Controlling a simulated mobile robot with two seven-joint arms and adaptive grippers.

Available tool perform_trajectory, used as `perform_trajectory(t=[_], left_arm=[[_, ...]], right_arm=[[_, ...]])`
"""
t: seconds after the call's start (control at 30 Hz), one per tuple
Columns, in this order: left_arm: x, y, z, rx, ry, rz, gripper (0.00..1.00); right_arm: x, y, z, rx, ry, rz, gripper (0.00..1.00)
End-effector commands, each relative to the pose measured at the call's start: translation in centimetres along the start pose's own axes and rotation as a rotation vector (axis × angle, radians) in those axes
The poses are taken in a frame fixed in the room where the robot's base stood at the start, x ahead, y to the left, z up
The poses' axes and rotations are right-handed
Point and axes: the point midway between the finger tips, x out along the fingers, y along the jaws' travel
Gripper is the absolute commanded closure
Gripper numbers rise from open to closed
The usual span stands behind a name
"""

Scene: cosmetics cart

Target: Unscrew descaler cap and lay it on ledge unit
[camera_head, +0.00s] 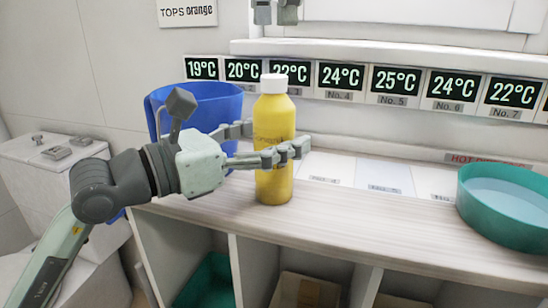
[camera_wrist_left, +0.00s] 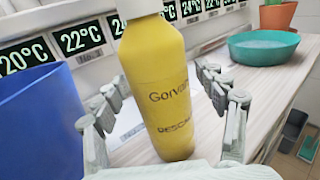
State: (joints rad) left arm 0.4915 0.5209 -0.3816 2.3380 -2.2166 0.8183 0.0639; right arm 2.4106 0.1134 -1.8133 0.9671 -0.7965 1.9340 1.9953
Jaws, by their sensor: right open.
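The yellow descaler bottle (camera_head: 273,150) stands upright on the wood-topped ledge unit (camera_head: 370,215), with its white cap (camera_head: 274,84) on top. In the left wrist view the bottle (camera_wrist_left: 160,90) shows lettering, and its cap (camera_wrist_left: 138,7) is cut by the top edge. My left gripper (camera_head: 275,140) reaches in from the left at mid-height, with one finger in front of the bottle and one behind. In the wrist view its fingers (camera_wrist_left: 160,88) are spread, with gaps on both sides. My right gripper (camera_head: 276,14) is at the top edge, open, empty and above the cap.
A blue bin (camera_head: 225,103) stands behind my left gripper. A teal basin (camera_head: 500,200) with liquid sits at the right of the top. Temperature displays (camera_head: 342,77) line the wall behind. The wood top between bottle and basin is clear. A potted plant (camera_wrist_left: 277,15) shows far right.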

Motion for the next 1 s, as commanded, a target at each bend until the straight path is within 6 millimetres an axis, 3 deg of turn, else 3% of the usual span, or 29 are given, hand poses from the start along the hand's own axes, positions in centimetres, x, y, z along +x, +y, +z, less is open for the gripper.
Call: perform_trajectory(t=[0.07, 0.53, 1.0], left_arm=[[-0.02, 0.0, 0.0, 0.0, 0.0, 0.0, 0.41], [-0.04, 0.0, -0.01, 0.0, 0.0, 0.0, 1.0], [-0.03, 0.0, -0.02, 0.0, 0.0, 0.0, 1.0]], right_arm=[[0.0, 0.0, -0.01, 0.0, 0.0, 0.0, 0.53], [0.0, 0.0, -0.01, 0.0, 0.0, 0.0, 0.53], [0.49, 0.0, 0.03, 0.001, -0.002, 0.0, 0.53]])
